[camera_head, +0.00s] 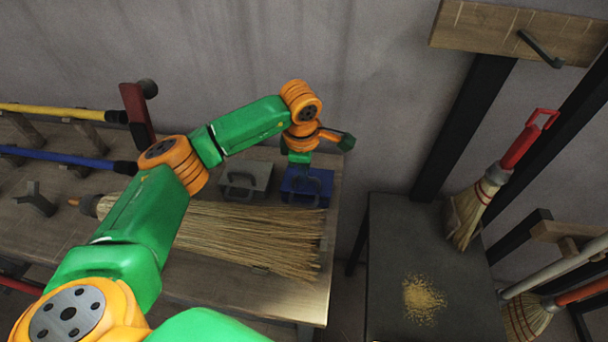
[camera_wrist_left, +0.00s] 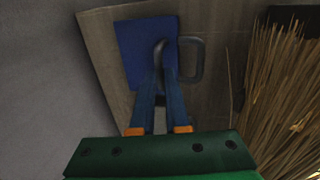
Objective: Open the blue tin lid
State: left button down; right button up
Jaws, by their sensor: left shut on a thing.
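The blue tin (camera_head: 318,188) stands at the right end of the workbench, with a dark handle on its lid. In the head view my left wrist is above the tin and partly hides the grip. I cannot tell whether the lid is raised. My right gripper is not in view.
A grey tin (camera_head: 257,177) with a handle stands just left of the blue one. A large bundle of broom straw (camera_head: 250,235) lies in front of both. A dark table (camera_head: 392,235) with yellow crumbs stands to the right, across a gap.

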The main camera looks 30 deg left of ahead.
pick_arm(q)
jog(key=shift+w+a+r, duration=0.15)
jog(key=shift+w+r, duration=0.35)
jog(key=shift+w+a+r, duration=0.15)
jog(key=shift+w+r, duration=0.3)
jog(key=shift+r, duration=0.05)
jog(key=shift+w+a+r+p, duration=0.15)
jog(key=shift+w+r+p, duration=0.15)
jog(key=shift+w, duration=0.25)
jog(key=shift+w+a+r+p, duration=0.15)
jog(key=shift+w+r+p, duration=0.1)
jog(key=shift+w, duration=0.3)
jog(key=c, duration=0.9)
grip_release()
jog(key=shift+w+a+f, duration=0.1)
jog(key=shift+w+f, duration=0.1)
jog(key=shift+w, duration=0.05)
jog(key=shift+w+f, duration=0.1)
jog(key=shift+w, duration=0.15)
jog(key=r, duration=0.3)
jog(key=s+r+b, duration=0.1)
jog(key=r, duration=0.3)
jog(key=shift+s, duration=0.2)
